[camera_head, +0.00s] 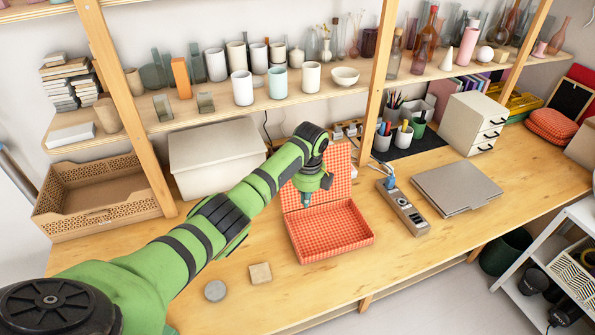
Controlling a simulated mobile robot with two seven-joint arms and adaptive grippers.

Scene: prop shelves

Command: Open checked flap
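A red checked box (330,232) sits on the wooden workbench in the middle of the head view. Its checked flap (341,178) stands raised and tilted back along the far edge, so the shallow inside shows; I see nothing in it. My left arm reaches in from the lower left and covers part of the flap. My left gripper (307,198) points down just in front of the flap, above the box's back left part. It is too small to tell whether its fingers are open or shut, or whether it touches the flap. My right gripper is not in view.
A grey power strip (405,208) and a closed laptop (457,188) lie right of the box. A lidded pale bin (215,160) stands behind my arm. A wooden block (260,273) and a grey disc (215,291) lie front left. Shelves of cups and bottles hang above.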

